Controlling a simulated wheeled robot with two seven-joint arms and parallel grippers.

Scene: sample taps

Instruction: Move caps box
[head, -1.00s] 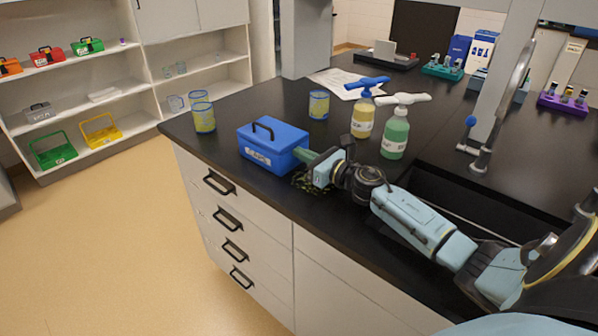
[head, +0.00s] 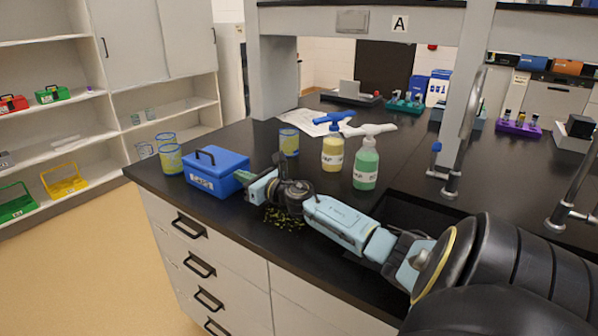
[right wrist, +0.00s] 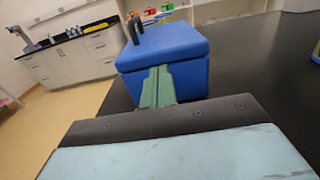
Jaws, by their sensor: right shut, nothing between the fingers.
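The blue caps box (head: 214,173) has a dark handle on its lid and a white label on its front. It stands on the black bench top near the left front corner. My right gripper (head: 243,177) is at the box's right side, with its green fingers shut and empty. In the right wrist view the shut fingers (right wrist: 158,88) point at the side of the blue box (right wrist: 165,50) and appear against or very close to it. Whether they touch cannot be told. My left gripper is not in view.
Patterned cups (head: 169,158) stand behind the box, with another cup (head: 289,142) to the right. A yellow bottle (head: 333,152) and a green bottle (head: 365,165) stand beyond my right arm. Small yellow-green bits (head: 284,220) lie near the bench's front edge. A sink (head: 400,212) lies right.

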